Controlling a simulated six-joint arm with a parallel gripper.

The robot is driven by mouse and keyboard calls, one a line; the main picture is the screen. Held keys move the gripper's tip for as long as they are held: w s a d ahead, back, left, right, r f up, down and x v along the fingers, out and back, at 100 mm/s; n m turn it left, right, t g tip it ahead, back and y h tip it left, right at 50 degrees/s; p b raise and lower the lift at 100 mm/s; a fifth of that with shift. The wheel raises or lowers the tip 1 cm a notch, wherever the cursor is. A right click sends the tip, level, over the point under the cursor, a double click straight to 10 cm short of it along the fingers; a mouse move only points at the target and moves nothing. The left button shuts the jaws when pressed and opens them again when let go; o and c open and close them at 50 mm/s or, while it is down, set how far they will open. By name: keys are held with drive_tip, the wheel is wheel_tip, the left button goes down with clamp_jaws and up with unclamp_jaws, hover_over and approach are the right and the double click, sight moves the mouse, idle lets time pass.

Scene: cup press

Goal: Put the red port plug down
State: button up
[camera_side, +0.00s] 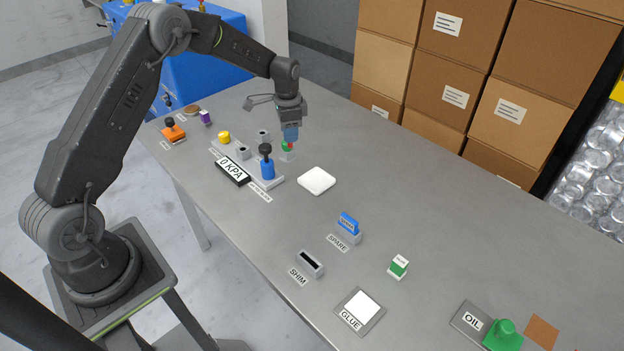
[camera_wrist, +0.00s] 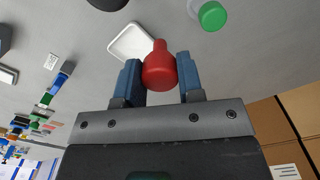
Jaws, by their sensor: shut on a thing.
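The red port plug (camera_wrist: 159,67) is between the blue fingers of my gripper (camera_wrist: 158,78) in the wrist view, its narrow neck pointing toward the white tray. In the side view my gripper (camera_side: 290,136) is shut and low over the back part of the table, and only a speck of red shows below its fingers. A white square tray (camera_side: 317,181) lies empty on the table, nearer the side camera than my gripper; it also shows in the wrist view (camera_wrist: 114,47). I cannot tell the plug's exact height above the table.
A green-capped piece (camera_side: 286,147) stands close beside my gripper; its cap shows in the wrist view (camera_wrist: 212,15). The press with a blue body (camera_side: 267,168) and black knob stands left of the tray. Cardboard boxes (camera_side: 455,70) line the back. Table around the tray's right is clear.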

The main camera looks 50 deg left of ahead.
drive_tip(key=w+d, duration=0.2)
drive_tip(key=d, duration=0.6)
approach(317, 182)
drive_tip(key=shift+a+f, duration=0.1)
drive_tip(key=shift+f, duration=1.9)
drive_tip(key=shift+f, duration=0.1)
drive_tip(key=o, duration=1)
wheel_tip(317, 182, up, 12)
drive_tip(key=shift+r, duration=0.2)
